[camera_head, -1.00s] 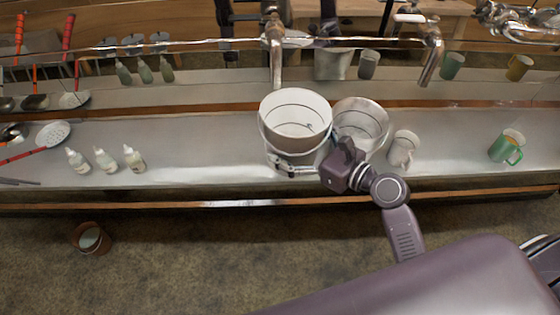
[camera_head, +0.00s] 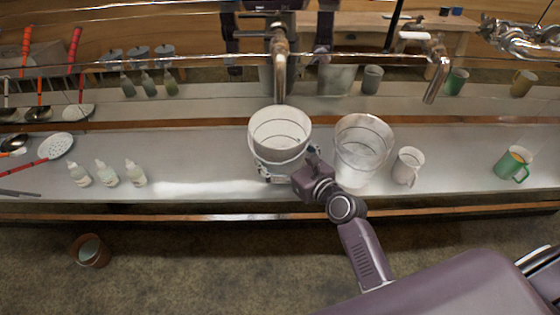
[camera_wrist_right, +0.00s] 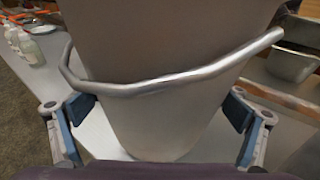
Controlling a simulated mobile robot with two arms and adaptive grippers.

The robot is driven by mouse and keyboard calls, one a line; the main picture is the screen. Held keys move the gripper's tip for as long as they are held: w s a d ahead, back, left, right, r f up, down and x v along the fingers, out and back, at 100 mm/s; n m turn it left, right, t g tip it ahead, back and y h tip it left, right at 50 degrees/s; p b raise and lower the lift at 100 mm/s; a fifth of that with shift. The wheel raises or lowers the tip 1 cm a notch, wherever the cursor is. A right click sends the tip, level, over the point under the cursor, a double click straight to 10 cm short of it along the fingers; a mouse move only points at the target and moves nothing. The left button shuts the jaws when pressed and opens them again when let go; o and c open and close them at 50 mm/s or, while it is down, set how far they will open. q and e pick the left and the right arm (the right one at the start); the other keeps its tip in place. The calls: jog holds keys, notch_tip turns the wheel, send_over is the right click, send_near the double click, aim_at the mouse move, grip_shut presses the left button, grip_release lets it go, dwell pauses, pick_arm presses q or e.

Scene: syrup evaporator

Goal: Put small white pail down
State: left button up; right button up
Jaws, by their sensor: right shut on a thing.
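The small white pail (camera_head: 280,130) is under the middle tap at the counter, upright with its open top showing. My right gripper (camera_head: 288,170) is shut on the pail's near side, low on its wall. In the right wrist view the pail (camera_wrist_right: 160,115) fills the middle between the two fingers, with its grey metal bail (camera_wrist_right: 165,85) hanging across the front. The pail's base is hidden by the gripper in the head view, so I cannot tell whether it touches the counter. My left gripper is not in view.
A clear bucket (camera_head: 362,155) stands close on the pail's right, then a white pitcher (camera_head: 407,166) and a green mug (camera_head: 512,163). Several small bottles (camera_head: 107,173) stand to the left. The metal tap (camera_head: 280,70) is behind the pail. Counter (camera_head: 205,165) left of the pail is clear.

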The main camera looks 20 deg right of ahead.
jog(key=shift+f+b, duration=0.4)
jog(key=shift+f, duration=1.1)
jog(key=shift+f, duration=0.1)
jog(key=o, duration=1.2)
jog(key=shift+s, duration=0.1)
jog(key=shift+c, duration=0.2)
jog(key=b+v, duration=0.1)
jog(key=v, duration=1.1)
